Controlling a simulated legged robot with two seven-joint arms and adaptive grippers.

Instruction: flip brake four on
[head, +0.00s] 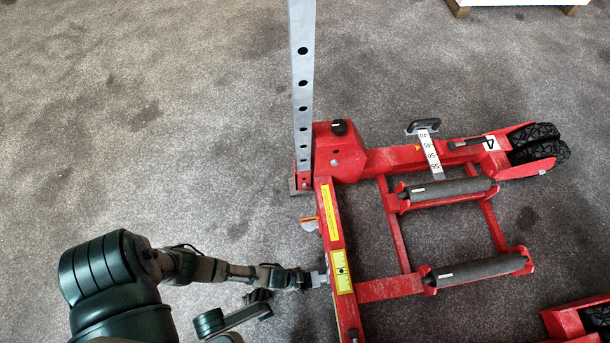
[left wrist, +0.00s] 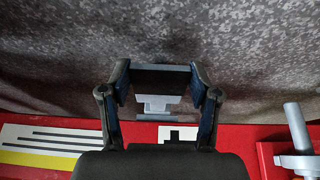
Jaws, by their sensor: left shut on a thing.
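The red trolley jack (head: 335,215) lies on the carpet. Its wheel section marked 4 (head: 490,143) is at the upper right, with a short black lever (head: 467,143) beside the number. My left gripper (head: 318,279) is well away from that lever, at the left side of the yellow-labelled red bar. In the left wrist view, the left gripper (left wrist: 160,85) is shut on a grey handle (left wrist: 157,103) that stands out from the red bar (left wrist: 235,138). My right gripper is not in view.
A tall grey perforated post (head: 303,90) stands at the jack's left end. A scale with a black handle (head: 424,127) rises near the lever. Two grey rollers (head: 450,189) lie across the frame. Open carpet (head: 150,120) fills the left side.

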